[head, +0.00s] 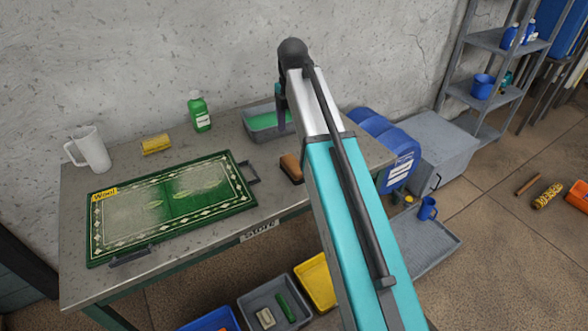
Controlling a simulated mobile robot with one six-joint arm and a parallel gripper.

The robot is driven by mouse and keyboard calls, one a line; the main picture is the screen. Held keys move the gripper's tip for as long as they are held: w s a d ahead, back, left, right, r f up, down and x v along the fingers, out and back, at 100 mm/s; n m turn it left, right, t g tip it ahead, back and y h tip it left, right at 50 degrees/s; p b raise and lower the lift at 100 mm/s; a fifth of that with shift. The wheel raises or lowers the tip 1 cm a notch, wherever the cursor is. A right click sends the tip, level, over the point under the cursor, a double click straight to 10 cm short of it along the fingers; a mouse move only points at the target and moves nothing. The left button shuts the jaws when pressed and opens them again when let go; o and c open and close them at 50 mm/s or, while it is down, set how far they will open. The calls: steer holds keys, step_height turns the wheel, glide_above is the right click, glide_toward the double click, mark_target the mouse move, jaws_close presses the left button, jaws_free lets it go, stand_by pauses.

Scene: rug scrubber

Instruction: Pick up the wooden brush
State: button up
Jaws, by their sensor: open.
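The wooden brush (291,168) lies on the grey table near its right end. It is a small brown block, and its right side is partly covered by my raised arm. My arm rises through the middle of the head view to a dark joint above the table's back edge. A short dark part of the arm hangs down beyond that joint, over the green-filled tray. My gripper's fingers cannot be made out; they are hidden behind the arm.
A green rug (172,207) covers the table's left front. A white jug (90,150), yellow roll (156,144), green bottle (199,112) and grey tray with green contents (262,122) stand behind. Blue containers (392,150) are right of the table; coloured bins (275,305) sit below.

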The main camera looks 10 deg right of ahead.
mark_target(293, 163)
steer(key=shift+f, duration=0.15)
steer(key=shift+f+p, duration=0.75)
steer(key=shift+f, duration=3.45)
steer(key=shift+f, duration=0.1)
steer(key=shift+w+d+f+p, duration=0.15)
steer(key=shift+f+p, duration=0.3)
steer(key=shift+f, duration=0.25)
steer(key=shift+w+a+f+p, duration=0.1)
steer(key=shift+f+p, duration=0.3)
steer(key=shift+f, duration=1.4)
steer(key=c, duration=1)
